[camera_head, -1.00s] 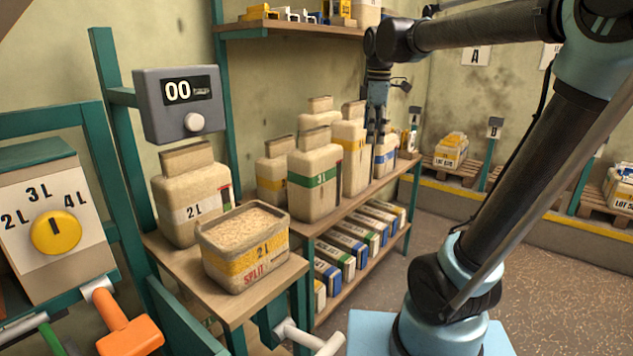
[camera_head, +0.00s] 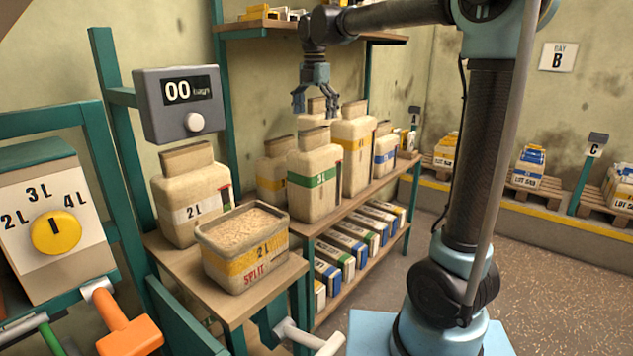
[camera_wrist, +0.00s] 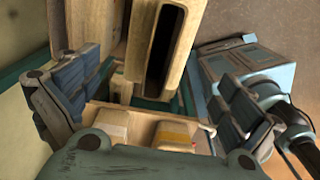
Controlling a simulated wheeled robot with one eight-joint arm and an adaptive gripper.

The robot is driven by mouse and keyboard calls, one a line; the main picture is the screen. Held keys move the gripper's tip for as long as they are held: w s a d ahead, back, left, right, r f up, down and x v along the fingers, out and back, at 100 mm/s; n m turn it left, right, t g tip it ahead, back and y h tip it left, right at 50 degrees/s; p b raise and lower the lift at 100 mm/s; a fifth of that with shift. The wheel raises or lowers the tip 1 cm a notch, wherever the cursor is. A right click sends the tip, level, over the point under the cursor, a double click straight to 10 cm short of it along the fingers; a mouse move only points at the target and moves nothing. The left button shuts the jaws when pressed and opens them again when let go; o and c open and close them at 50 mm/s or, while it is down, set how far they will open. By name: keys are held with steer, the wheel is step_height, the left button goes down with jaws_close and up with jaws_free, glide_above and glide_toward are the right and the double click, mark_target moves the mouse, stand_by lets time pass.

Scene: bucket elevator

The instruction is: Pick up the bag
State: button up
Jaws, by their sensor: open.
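Which one is the bag is not clear. A white-banded 2L one (camera_head: 188,207) stands to the left, behind an open 2L one marked SPLIT (camera_head: 245,262), filled with grain. My gripper (camera_head: 314,103) is open and empty, pointing down over the containers. In the wrist view, a beige top with a dark slot (camera_wrist: 166,45) shows between my spread fingers.
A grey counter (camera_head: 178,103) reading 00 and a dial panel (camera_head: 55,232) stand at left. An upper shelf (camera_head: 290,28) is close above my gripper. Boxes (camera_head: 345,240) fill the lower shelf.

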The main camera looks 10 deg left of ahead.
mark_target(315, 129)
step_height(315, 129, down, 8)
steer(key=shift+w+d+f, duration=0.1)
steer(key=shift+w+f, duration=0.05)
steer(key=shift+f, duration=1.15)
steer(key=shift+w+f, duration=0.1)
steer(key=shift+f, duration=1.2)
steer(key=c, duration=1.2)
